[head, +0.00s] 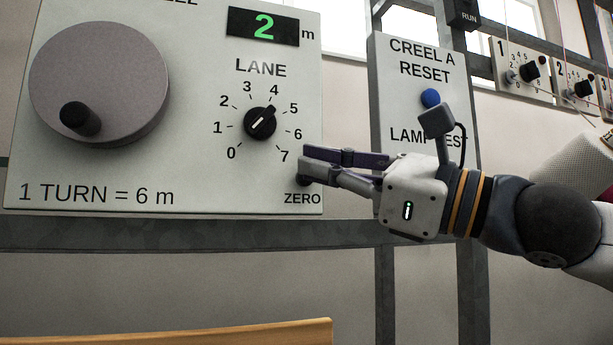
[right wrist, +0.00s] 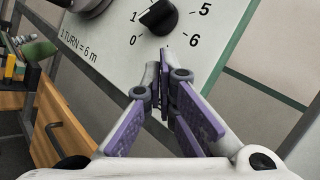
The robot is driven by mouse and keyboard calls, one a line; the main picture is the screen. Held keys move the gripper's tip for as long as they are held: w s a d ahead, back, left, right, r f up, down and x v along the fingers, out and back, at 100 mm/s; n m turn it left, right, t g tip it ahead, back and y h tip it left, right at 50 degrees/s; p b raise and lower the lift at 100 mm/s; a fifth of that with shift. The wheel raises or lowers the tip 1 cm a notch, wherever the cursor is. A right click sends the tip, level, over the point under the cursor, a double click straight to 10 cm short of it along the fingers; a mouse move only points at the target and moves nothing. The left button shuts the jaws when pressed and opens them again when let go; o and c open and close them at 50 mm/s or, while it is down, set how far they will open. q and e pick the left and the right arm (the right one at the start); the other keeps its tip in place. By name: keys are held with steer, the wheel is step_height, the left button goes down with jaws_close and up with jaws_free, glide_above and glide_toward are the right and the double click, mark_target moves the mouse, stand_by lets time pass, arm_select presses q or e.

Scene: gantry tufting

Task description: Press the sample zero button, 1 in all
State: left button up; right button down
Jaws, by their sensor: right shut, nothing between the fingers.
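The ZERO label (head: 302,198) is at the lower right corner of a pale panel (head: 200,120) in the head view. A small dark shape, maybe the zero button (head: 303,182), shows just above the label, mostly hidden by my right gripper (head: 306,165). My right gripper is shut and empty, with its fingertips at the panel's right edge just above that label. I cannot tell whether they touch the button. In the right wrist view the shut fingertips (right wrist: 164,58) point at the panel, and no button shows. My left gripper is not in view.
The panel has a large crank wheel (head: 98,85), a lane knob (head: 260,122) and a green display (head: 263,27) reading 2. Another panel with a blue button (head: 430,97) stands behind my right gripper. A wooden edge (head: 200,335) is at the bottom.

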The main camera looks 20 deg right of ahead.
steer(key=shift+w, duration=0.5)
stand_by(0.5)
steer(key=shift+s, duration=0.9)
steer(key=shift+s+d, duration=0.1)
steer(key=shift+s, duration=2.4)
